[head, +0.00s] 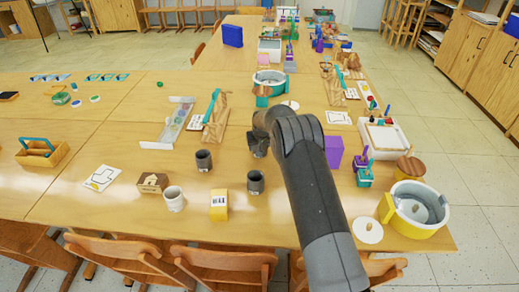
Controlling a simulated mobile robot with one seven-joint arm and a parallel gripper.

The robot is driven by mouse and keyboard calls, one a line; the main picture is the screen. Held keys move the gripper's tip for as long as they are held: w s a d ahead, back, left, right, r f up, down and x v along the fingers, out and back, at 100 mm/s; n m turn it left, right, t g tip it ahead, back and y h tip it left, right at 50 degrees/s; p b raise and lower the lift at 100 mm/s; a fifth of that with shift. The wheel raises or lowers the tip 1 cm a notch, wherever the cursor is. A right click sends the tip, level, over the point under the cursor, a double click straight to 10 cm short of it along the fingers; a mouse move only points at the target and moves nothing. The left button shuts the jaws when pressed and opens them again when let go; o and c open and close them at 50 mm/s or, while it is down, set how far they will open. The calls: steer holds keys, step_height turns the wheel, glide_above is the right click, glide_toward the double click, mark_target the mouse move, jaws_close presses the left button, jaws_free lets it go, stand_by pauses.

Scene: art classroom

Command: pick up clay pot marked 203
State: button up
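Two small dark grey pots stand upright on the wooden table (110,180): one (204,160) left of my gripper, the other (255,182) just in front of it, nearer the table's front edge. A whitish pot or mug (174,198) stands further left. No number can be read on any of them, so I cannot tell which is marked 203. My gripper (257,149) hangs at the end of my dark arm, beyond the nearer grey pot. Its fingers are dark and small, and I cannot make out whether they are apart or hold anything.
A yellow block marked WAX (219,205) and a brown box with a house mark (153,183) stand near the pots. A purple box (333,151) is right of my arm, with a yellow pottery wheel (415,210) at the right corner. Chairs (228,262) line the front edge.

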steer(key=shift+c, duration=1)
steer(key=shift+r, duration=0.1)
